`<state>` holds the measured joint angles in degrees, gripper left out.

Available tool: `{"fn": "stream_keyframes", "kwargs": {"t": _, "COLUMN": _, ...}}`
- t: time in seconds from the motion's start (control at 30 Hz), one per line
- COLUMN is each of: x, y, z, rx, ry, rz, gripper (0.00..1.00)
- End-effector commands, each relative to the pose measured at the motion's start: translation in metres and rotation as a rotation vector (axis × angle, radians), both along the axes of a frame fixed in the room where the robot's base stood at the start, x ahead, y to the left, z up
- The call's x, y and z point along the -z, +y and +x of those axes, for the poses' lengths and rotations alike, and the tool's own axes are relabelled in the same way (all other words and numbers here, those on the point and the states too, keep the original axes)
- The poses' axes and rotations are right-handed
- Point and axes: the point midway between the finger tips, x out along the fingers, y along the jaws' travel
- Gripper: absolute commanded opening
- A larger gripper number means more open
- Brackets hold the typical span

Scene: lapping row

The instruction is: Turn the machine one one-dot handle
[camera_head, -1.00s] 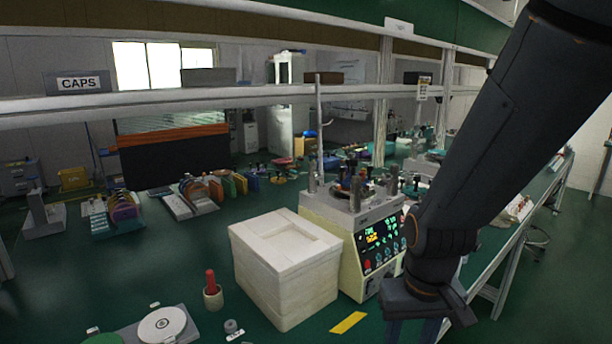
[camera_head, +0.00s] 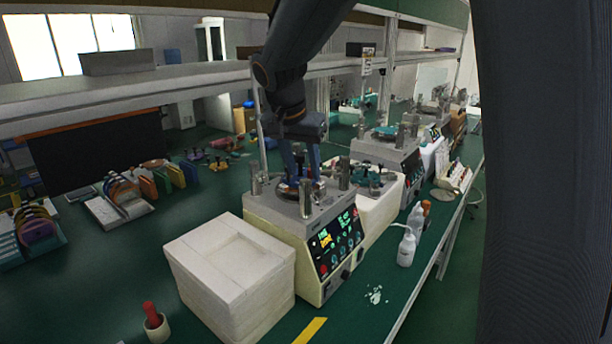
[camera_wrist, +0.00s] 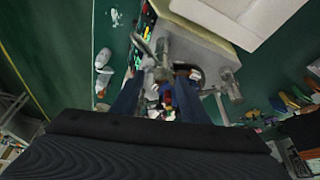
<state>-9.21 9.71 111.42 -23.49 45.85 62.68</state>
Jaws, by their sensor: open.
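The nearest lapping machine (camera_head: 318,262), cream with a dark lit control panel, stands on the green bench in the head view. Its top carries grey posts and small dark handles; dot marks are too small to read, so I cannot tell which handle has one dot. My gripper (camera_head: 304,177) points down over this machine's top, its fingers among the handles and posts. In the wrist view my gripper (camera_wrist: 160,88) is open, with red, yellow and dark small parts (camera_wrist: 167,98) between and below the fingers. Whether the fingers touch a handle is unclear.
A white block-like box (camera_head: 232,275) stands left of the machine. White bottles (camera_head: 407,248) and a white spill (camera_head: 376,295) are to its right. A second machine (camera_head: 385,150) stands farther back. A shelf (camera_head: 130,95) crosses behind my arm.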

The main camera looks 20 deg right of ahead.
Motion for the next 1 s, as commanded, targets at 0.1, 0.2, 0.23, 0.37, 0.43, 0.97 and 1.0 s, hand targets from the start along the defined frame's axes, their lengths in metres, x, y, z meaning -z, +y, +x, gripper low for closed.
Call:
{"fn": "stream_keyframes", "kwargs": {"t": 0.1, "x": 0.018, "y": -0.005, "z": 0.005, "rx": 0.001, "ry": 0.004, "rz": 0.000, "gripper": 0.41}}
{"fn": "stream_keyframes", "kwargs": {"t": 0.2, "x": 0.031, "y": -0.008, "z": 0.009, "rx": -0.001, "ry": 0.003, "rz": -0.001, "gripper": 0.41}}
{"fn": "stream_keyframes", "kwargs": {"t": 0.23, "x": 0.034, "y": -0.009, "z": 0.010, "rx": -0.001, "ry": 0.004, "rz": 0.000, "gripper": 0.41}}
{"fn": "stream_keyframes", "kwargs": {"t": 0.37, "x": 0.045, "y": -0.012, "z": 0.014, "rx": 0.000, "ry": 0.002, "rz": 0.001, "gripper": 0.41}}
{"fn": "stream_keyframes", "kwargs": {"t": 0.43, "x": 0.048, "y": -0.013, "z": 0.015, "rx": 0.000, "ry": 0.002, "rz": 0.001, "gripper": 0.41}}
{"fn": "stream_keyframes", "kwargs": {"t": 0.97, "x": 0.050, "y": -0.015, "z": 0.015, "rx": 0.002, "ry": 0.002, "rz": 0.001, "gripper": 0.02}}
{"fn": "stream_keyframes", "kwargs": {"t": 1.0, "x": 0.050, "y": -0.015, "z": 0.015, "rx": 0.002, "ry": 0.002, "rz": 0.001, "gripper": 0.00}}
